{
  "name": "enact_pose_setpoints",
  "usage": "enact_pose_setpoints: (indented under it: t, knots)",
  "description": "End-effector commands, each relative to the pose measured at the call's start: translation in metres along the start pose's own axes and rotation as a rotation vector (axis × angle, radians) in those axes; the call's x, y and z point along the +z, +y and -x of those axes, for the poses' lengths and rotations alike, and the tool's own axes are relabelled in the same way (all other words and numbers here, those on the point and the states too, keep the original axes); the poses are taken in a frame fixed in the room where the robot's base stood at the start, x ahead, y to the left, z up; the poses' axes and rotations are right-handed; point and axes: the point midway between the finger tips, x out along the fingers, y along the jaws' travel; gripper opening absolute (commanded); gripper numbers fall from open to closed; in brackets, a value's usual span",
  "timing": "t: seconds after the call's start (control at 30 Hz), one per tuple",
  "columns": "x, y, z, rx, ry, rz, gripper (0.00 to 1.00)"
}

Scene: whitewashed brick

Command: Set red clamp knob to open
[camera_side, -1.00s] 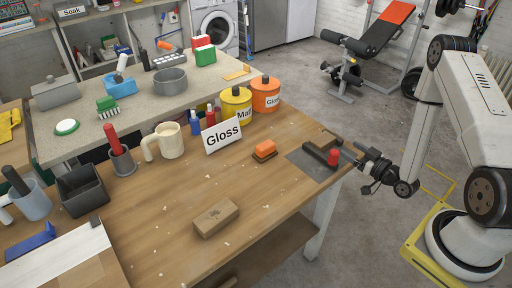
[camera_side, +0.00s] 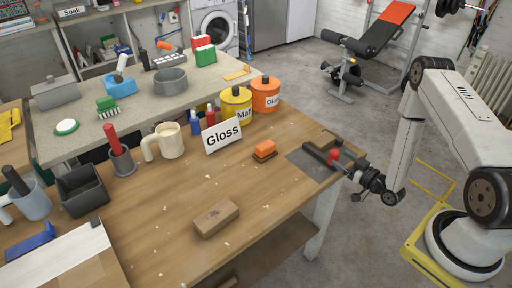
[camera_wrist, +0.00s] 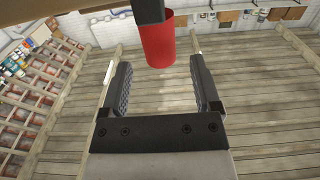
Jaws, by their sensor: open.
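The red clamp knob (camera_side: 333,155) sits at the right end of a dark clamp bar (camera_side: 316,153) at the workbench's right corner. In the wrist view the knob (camera_wrist: 158,42) is a red cylinder just beyond a dark bar at the top edge. My gripper (camera_side: 349,169) is beside the knob, off the bench edge. In the wrist view my gripper (camera_wrist: 158,66) is open, with one finger on each side. The knob's near end is about level with the fingertips, with gaps on both sides. I cannot read any marking for the knob's setting.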

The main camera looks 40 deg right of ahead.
Motion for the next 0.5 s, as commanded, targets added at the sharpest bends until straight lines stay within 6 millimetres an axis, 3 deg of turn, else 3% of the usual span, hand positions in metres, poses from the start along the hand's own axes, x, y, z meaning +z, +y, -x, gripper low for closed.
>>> enact_pose_setpoints:
  t: [0.3,0.5]
  knots:
    - [-0.001,-0.001,-0.040,-0.003,0.003,0.001,0.80]
    - [-0.001,0.000,-0.054,-0.001,0.002,0.000,0.80]
